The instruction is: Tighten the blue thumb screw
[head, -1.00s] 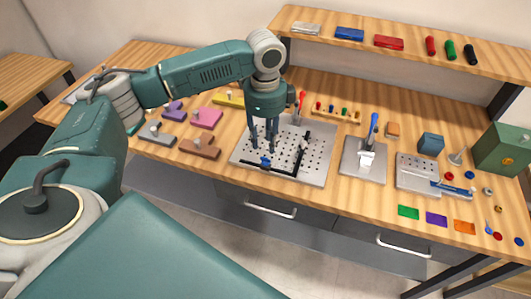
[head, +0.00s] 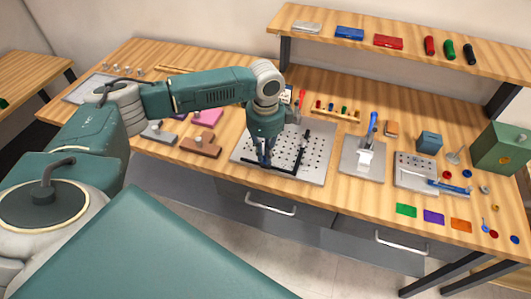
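The blue thumb screw (head: 262,158) is at the front left of a grey perforated plate (head: 318,173), beside a black L-shaped bar (head: 283,170). Only a little blue shows, because my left gripper covers most of it. My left gripper (head: 264,155) points down with its fingertips at the screw. I cannot tell whether the fingers are closed on it or only around it. My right gripper is not in view.
A black upright post (head: 302,145) stands on the plate, right of my gripper. A blue-handled clamp (head: 372,127) on a grey base is further right. Coloured blocks, including a brown one (head: 201,146), lie left. A shelf (head: 410,52) runs along the back.

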